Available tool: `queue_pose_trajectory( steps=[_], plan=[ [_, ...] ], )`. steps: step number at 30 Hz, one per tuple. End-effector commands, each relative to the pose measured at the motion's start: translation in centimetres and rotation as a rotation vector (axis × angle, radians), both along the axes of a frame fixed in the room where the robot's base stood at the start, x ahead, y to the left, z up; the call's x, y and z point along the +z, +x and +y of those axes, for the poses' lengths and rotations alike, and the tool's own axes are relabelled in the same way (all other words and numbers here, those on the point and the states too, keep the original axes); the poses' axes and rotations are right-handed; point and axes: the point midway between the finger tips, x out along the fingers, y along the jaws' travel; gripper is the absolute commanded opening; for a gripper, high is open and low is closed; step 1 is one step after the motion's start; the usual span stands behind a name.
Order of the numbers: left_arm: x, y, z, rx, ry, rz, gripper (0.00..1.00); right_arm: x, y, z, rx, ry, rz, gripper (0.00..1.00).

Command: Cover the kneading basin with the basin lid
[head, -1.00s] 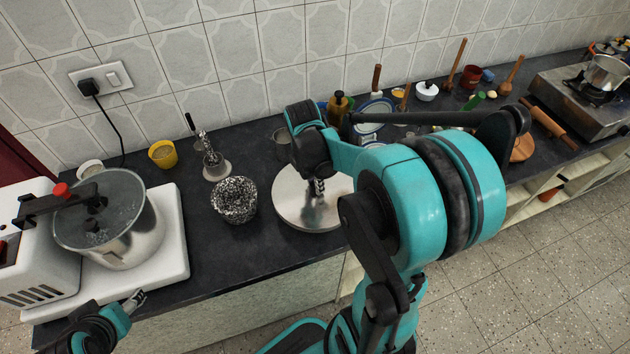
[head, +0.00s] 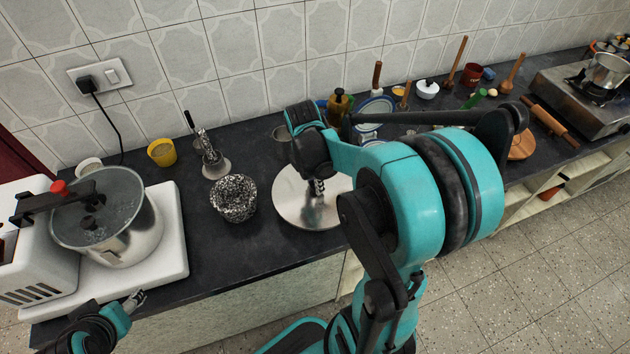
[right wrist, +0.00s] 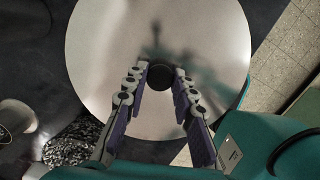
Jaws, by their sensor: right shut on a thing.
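The basin lid (head: 290,205) is a round, flat steel disc in the middle of the counter in the head view. It fills much of the right wrist view (right wrist: 105,55), where its dark knob (right wrist: 181,78) shows. My right gripper (head: 318,188) is over the lid, shut on the knob. No basin clearly shows under the lid; whatever is beneath it is hidden. A speckled black-and-white bowl (head: 234,199) stands left of the lid and shows partly in the right wrist view (right wrist: 68,145). My left gripper (head: 136,300) is at the lower left, apart from these; its jaw state is unclear.
A steel pot with a glass lid (head: 125,235) stands on a white appliance at the left. A yellow cup (head: 162,153) and a metal utensil on a stand (head: 213,163) are behind the bowl. The dark counter (head: 215,260) is clear in front.

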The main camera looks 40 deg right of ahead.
Motion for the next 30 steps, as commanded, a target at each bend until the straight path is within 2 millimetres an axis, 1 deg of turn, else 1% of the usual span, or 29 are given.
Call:
queue_pose_trajectory(
  steps=[5, 9, 10, 11, 12, 20, 23, 26, 30],
  plan=[
    [-0.4, 0.0, 0.0, 0.0, 0.0, 0.0, 0.6, -0.4, 0.0, 0.0, 0.0, 0.0, 0.0, 0.0],
    [-0.2, 0.0, 0.0, 0.0, 0.0, 0.0, 0.6, -0.3, 0.0, 0.0, 0.0, 0.0, 0.0, 0.0],
    [-0.2, 0.0, 0.0, 0.0, 0.0, 0.0, 0.6, -0.3, 0.0, 0.0, 0.0, 0.0, 0.0, 0.31],
    [-0.2, 0.0, 0.0, 0.0, 0.0, 0.0, 0.6, -0.3, 0.0, 0.0, 0.0, 0.0, 0.0, 0.39],
    [-0.2, 0.0, 0.0, 0.0, 0.0, 0.0, 0.6, -0.3, 0.0, 0.0, 0.0, 0.0, 0.0, 0.49],
    [-0.2, 0.0, 0.0, 0.0, 0.0, 0.0, 0.6, -0.3, 0.0, 0.0, 0.0, 0.0, 0.0, 0.5],
    [-0.2, 0.0, 0.0, 0.0, 0.0, 0.0, 0.6, 0.0, 0.0, 0.0, 0.0, 0.0, 0.0, 0.5],
    [-0.2, 0.0, 0.0, 0.0, 0.0, 0.0, 0.6, 1.0, 0.0, 0.2, 0.001, 0.0, 0.0, 0.5],
    [-0.2, 0.0, 0.0, 0.0, 0.0, 0.0, 0.6, 3.6, 0.0, 0.5, 0.001, 0.0, 0.0, 0.5]
  ],
)
